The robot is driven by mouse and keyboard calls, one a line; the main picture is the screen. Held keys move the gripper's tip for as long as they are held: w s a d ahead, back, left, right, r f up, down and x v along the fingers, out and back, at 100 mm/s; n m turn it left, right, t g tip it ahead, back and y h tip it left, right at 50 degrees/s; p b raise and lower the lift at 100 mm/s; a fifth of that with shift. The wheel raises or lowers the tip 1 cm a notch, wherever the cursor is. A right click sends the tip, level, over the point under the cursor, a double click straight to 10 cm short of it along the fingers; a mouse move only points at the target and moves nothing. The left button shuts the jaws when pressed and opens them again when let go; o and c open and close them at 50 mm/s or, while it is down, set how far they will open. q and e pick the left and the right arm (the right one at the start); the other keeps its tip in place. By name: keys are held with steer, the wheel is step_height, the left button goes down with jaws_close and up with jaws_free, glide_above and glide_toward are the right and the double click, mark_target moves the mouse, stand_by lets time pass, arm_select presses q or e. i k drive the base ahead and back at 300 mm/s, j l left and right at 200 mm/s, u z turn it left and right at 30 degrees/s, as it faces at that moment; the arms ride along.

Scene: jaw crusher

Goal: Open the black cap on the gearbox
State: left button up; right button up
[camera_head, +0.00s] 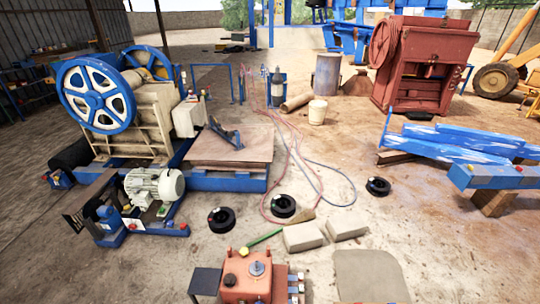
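An orange-red box (264,290), which looks like the gearbox, stands at the bottom centre, cut off by the lower edge of the picture. On its top is a round black cap (230,280) at the left. A silver-grey round fitting (257,268) sits to the right of it. The black cap appears seated on the box; the picture is too small to tell how tightly. Neither of my grippers is in view, and nothing touches the box.
A dark panel (205,281) stands left of the box, and small coloured parts (295,286) are on its right. Beige blocks (303,237), black rings (221,219) and a green bar (264,240) lie behind. A cream crusher with blue wheels (98,96) is at left.

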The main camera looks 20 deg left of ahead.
mark_target(228, 279)
steer(key=u, duration=1.15)
